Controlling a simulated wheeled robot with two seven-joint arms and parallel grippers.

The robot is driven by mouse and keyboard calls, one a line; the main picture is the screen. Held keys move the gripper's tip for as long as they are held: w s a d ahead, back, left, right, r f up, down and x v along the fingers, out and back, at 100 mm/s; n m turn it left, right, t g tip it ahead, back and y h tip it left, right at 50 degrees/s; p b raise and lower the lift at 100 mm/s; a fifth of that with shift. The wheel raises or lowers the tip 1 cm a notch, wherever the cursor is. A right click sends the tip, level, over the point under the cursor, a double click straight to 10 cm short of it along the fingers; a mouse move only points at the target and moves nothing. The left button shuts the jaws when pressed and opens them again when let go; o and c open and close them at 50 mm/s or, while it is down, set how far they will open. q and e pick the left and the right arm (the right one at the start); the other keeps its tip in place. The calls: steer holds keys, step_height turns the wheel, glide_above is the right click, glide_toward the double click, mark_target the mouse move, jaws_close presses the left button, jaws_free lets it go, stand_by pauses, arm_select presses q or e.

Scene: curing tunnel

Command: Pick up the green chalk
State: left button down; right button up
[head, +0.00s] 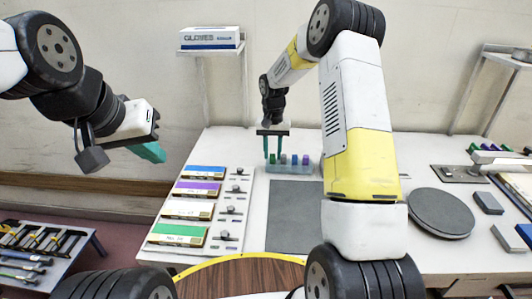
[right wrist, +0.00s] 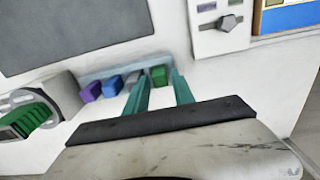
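The green chalk (head: 273,158) stands at the left end of a pale blue chalk holder (head: 301,168) at the back of the white table. It also shows in the right wrist view (right wrist: 159,75), just beyond the gap between my fingertips. My right gripper (head: 272,157) points down over it, its teal fingers apart, one to each side; it also shows in the right wrist view (right wrist: 160,86). I cannot tell whether the fingers touch the chalk. My left gripper (head: 150,152) hangs empty at the left, away from the table; its fingers overlap.
Grey, blue (head: 294,159) and purple (head: 306,159) chalks stand beside the green one. A dark grey mat (head: 294,215) lies in front, with a panel of coloured boxes (head: 200,215) to its left. A round grey disc (head: 440,212) lies at right.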

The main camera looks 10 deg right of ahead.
steer(key=shift+f, duration=0.3)
jaws_close()
steer(key=shift+r, duration=0.2)
